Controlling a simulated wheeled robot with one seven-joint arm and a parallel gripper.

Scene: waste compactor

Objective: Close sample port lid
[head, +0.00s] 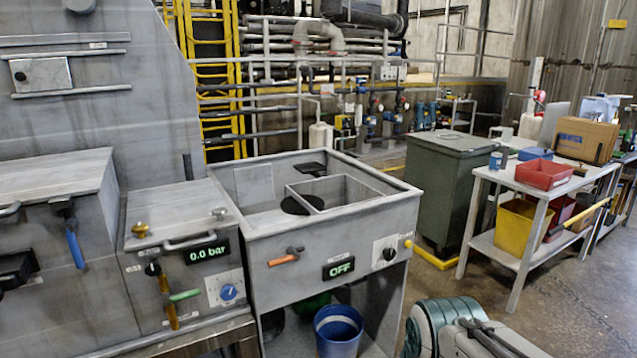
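No part is clearly readable as the sample port lid. A small square plate with a dark round knob (40,74) sits between two horizontal rails on the sloped grey panel at upper left. A grey box (180,215) with a flat top, a front handle and a "0.0 bar" display stands below it; its top looks down. To its right is an open grey basin (330,205) with a divided inner compartment and an "OFF" display. My gripper is not in view; a teal and grey part of my arm shows at the bottom edge.
A blue bucket (338,330) stands under the basin. A dark green bin (445,185) stands behind it. A white table (508,180) with red and yellow tubs and a cardboard box is at right. Levers and knobs project from the machine fronts. Floor at lower right is clear.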

